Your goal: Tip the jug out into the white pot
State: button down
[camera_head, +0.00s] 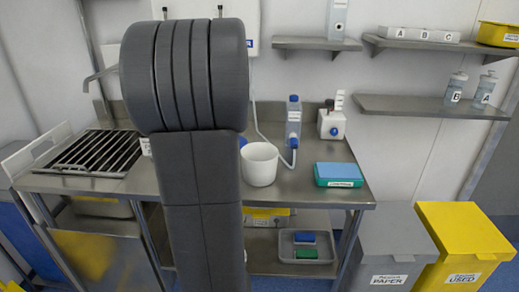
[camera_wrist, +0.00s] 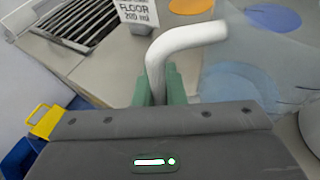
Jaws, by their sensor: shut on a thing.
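The white pot (camera_head: 260,163) stands upright on the steel table, just right of my arm in the head view. A pale rounded shape (camera_wrist: 312,122) at the right edge of the wrist view may be the same pot. My gripper (camera_wrist: 166,88) shows only in the wrist view, its green fingers shut on the white handle of the jug (camera_wrist: 185,42). The jug's clear body (camera_wrist: 240,65) lies to the right of the handle, with a pale blue patch showing in it. My arm hides the jug in the head view. I cannot tell its tilt or how full it is.
A black slatted rack (camera_head: 92,153) sits at the table's left. A blue-capped bottle (camera_head: 293,122) and a white container (camera_head: 331,123) stand behind the pot. A green-and-blue box (camera_head: 338,174) lies right of it. A labelled card (camera_wrist: 138,12) stands beyond the gripper.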

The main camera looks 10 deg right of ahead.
jog(key=d+r+m+y+p, duration=0.1)
jog(key=r+p, duration=0.1)
jog(key=d+r+m+t+p, duration=0.1)
jog(key=r+p, duration=0.2)
jog(key=d+r+m+y+p, duration=0.1)
jog(key=r+m+p, duration=0.1)
jog(key=r, duration=0.1)
jog(key=shift+d+r+y+p, duration=0.25)
jog(key=shift+d+y+p, duration=0.05)
jog(key=shift+d, duration=0.1)
jog(key=shift+d+r+m+t+y, duration=0.3)
jog(key=shift+d+m+t, duration=0.2)
jog(key=shift+m, duration=0.3)
jog(key=shift+d+r+m+t+y+p, duration=0.2)
jog(key=shift+r+m+p, duration=0.15)
jog(key=shift+r, duration=0.2)
jog(key=shift+d+r+m+t+y+p, duration=0.1)
jog(key=shift+r+m+t+p, duration=0.1)
jog(key=shift+r+m+p, duration=0.25)
jog(key=shift+d+r+m+t+b, duration=0.35)
jog(key=shift+d+m+t, duration=0.2)
jog(key=shift+m, duration=0.25)
jog(key=shift+d+r, duration=0.15)
jog(key=shift+r, duration=0.1)
jog(key=shift+d+r+m+t+p, duration=0.4)
jog(key=shift+d+r+m, duration=0.1)
jog(key=shift+r+m, duration=0.25)
jog(key=shift+s+d+r+y, duration=0.1)
jog(key=shift+d+y, duration=0.15)
jog(key=shift+y, duration=0.05)
